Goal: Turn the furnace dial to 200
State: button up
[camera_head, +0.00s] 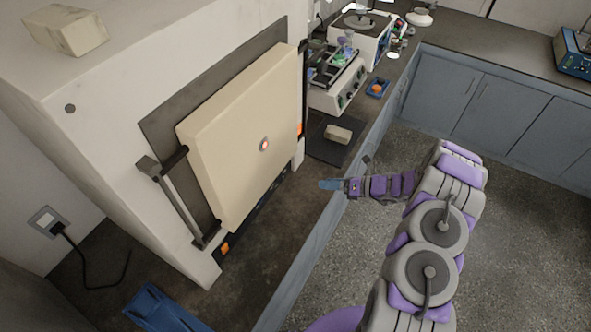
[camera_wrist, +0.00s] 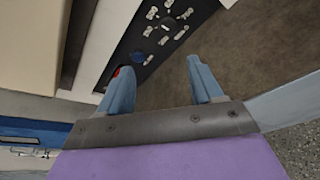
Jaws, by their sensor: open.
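The furnace (camera_head: 92,105) is a large white box with a closed cream door (camera_head: 245,135) at the left of the head view. Its dark control panel (camera_wrist: 152,38) runs under the door and shows close up in the wrist view. My gripper (camera_head: 329,184) is open and empty, in front of and apart from the panel. In the wrist view, its blue fingers (camera_wrist: 160,68) are spread, with the left fingertip overlapping the panel's near end.
The door's handle bar (camera_head: 178,203) sticks out at the left. A pale brick (camera_head: 338,134) lies on a dark mat beyond my gripper. Lab devices (camera_head: 338,85) stand farther back. The counter before the panel is bare.

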aim_at(284, 178)
jog(key=shift+m, duration=0.4)
jog(key=x, duration=1.1)
jog(key=w+f+b+x, duration=0.1)
jog(key=x, duration=0.5)
jog(key=shift+d, duration=0.25)
jog(key=shift+d, duration=0.15)
jog(key=shift+d, duration=0.2)
jog(key=shift+c, duration=1.2)
jog(key=c, duration=0.8)
jog(key=shift+a, duration=0.1)
